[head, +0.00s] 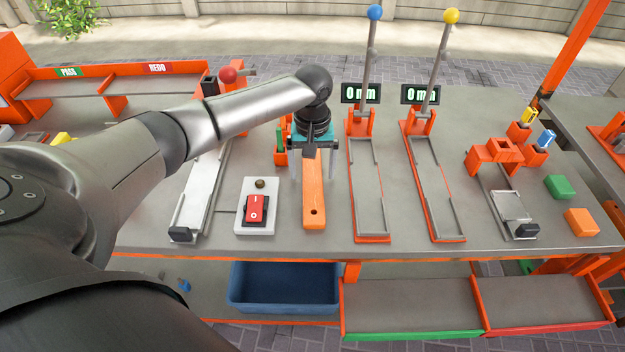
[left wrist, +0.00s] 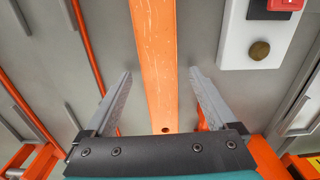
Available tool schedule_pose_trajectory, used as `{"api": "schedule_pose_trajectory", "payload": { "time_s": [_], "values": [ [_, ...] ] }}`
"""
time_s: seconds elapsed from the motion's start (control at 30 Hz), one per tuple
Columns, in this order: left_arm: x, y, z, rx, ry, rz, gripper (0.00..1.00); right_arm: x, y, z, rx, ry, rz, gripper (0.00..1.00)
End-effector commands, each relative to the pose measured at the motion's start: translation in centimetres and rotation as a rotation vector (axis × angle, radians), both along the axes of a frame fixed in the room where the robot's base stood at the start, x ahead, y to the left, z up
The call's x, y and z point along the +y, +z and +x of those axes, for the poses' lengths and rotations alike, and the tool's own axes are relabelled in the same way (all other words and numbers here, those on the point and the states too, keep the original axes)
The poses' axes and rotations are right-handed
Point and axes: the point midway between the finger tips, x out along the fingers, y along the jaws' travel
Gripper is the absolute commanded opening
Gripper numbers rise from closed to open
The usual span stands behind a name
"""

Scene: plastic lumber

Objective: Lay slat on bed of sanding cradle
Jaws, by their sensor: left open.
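I cannot tell how high the fingertips are. A long grey channel (head: 203,190) with a black end block stands left of the slat, partly behind my arm; it may be the sanding cradle. My right gripper is not in view.
A white switch box (head: 256,222) stands just left of the slat. Two orange-edged channels (head: 368,190) (head: 432,185) with tall levers and "0 mm" displays stand to the right. A blue bin (head: 284,284) sits below the bench edge. Green (head: 560,187) and orange (head: 582,222) blocks lie far right.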

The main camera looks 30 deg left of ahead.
Motion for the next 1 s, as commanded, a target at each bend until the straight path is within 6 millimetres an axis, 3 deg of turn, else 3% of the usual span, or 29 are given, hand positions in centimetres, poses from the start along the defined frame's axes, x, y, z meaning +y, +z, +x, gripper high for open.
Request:
{"api": "schedule_pose_trajectory", "payload": {
  "time_s": [0.3,1.0],
  "values": [
    [-0.01,-0.61,0.00,-0.001,0.000,0.000,0.91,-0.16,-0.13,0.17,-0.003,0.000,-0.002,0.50],
    [0.02,-0.58,-0.01,-0.001,0.000,0.001,0.12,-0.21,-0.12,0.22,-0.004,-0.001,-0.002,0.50]
  ]
}}
